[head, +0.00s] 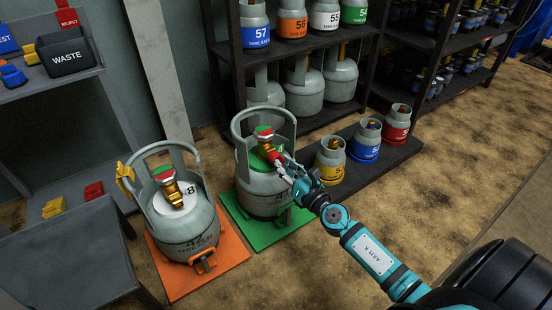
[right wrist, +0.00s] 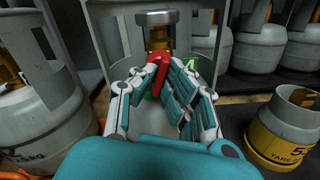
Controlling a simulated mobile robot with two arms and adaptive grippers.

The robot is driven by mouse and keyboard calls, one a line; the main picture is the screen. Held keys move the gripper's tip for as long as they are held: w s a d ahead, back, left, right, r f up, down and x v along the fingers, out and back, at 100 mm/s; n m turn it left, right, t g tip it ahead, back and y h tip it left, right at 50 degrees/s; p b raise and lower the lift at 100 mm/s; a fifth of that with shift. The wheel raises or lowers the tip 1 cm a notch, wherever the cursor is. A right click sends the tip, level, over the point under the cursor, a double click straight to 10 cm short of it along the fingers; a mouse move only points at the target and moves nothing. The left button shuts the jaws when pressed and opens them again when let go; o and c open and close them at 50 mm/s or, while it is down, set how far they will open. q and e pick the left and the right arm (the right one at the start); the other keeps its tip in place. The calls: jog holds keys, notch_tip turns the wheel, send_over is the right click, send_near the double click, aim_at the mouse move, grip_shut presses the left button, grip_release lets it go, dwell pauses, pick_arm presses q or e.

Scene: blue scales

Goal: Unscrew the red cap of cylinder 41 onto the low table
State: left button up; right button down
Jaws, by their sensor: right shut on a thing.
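A grey gas cylinder (head: 263,190) with a collar handle stands upright on a green scale (head: 290,228). Its number is not readable. It has a brass valve (head: 266,144) with a red and green handwheel on top. The red cap (right wrist: 157,73) sits at the valve's side outlet, and my right gripper (right wrist: 160,80) is shut on it. Whether the cap is still threaded on cannot be told. In the head view the gripper reaches in from the lower right. A grey low table (head: 60,250) is at the lower left. My left gripper is not in view.
Another cylinder (head: 190,228), marked 42, stands on an orange scale (head: 215,268) to the left. Small yellow (head: 331,160), blue and red cylinders line a low shelf at right. A rack (head: 225,60) of cylinders stands behind. A waste bin (head: 68,54) is at upper left.

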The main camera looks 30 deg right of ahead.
jog(key=n, duration=0.3)
dwell(0.4)
jog(key=n+p, duration=0.1)
jog(key=n, duration=0.1)
jog(key=shift+n, duration=0.9)
